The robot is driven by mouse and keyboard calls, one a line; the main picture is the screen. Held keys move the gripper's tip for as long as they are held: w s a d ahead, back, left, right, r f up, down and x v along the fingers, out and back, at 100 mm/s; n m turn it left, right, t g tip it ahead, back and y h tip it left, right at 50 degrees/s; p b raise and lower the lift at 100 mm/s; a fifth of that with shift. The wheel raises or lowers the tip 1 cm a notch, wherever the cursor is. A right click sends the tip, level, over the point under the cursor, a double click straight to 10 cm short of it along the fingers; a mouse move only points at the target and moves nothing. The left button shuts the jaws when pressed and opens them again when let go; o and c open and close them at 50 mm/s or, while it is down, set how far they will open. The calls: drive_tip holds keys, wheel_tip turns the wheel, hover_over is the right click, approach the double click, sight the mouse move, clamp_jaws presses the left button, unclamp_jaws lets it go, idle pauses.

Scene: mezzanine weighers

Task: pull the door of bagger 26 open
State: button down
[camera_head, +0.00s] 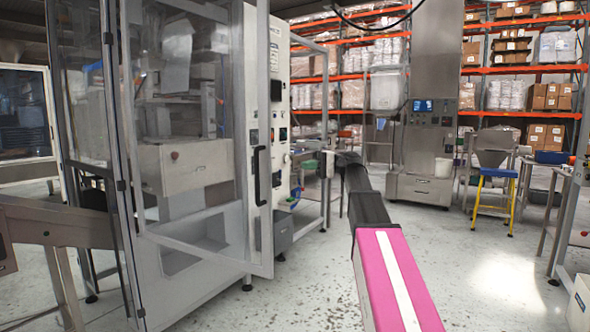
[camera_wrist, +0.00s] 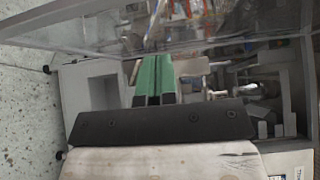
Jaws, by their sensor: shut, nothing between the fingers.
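The bagger (camera_head: 188,168) stands at the left in the head view, a tall metal machine behind clear panels. Its framed clear door (camera_head: 190,232) looks partly open, its lower rail slanting out from the cabinet. A black upright handle (camera_head: 261,175) is on the door's right edge. No number 26 is readable. My gripper (camera_wrist: 155,62) shows in the wrist view with green fingers together and nothing between them. A clear pane (camera_wrist: 90,22) crosses the top there, with machine parts beyond. In the head view my wrist is right of the handle, apart from it; the fingertips are not clear.
A white control cabinet (camera_head: 280,110) stands behind the door's right edge. A steel machine (camera_head: 425,150) and a yellow-legged blue step stool (camera_head: 497,185) are farther back. Orange racks (camera_head: 500,70) line the back. The speckled floor (camera_head: 480,265) at the right is clear.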

drive_tip(key=s+x, duration=0.2)
drive_tip(key=x, duration=0.9)
drive_tip(key=shift+s, duration=0.45)
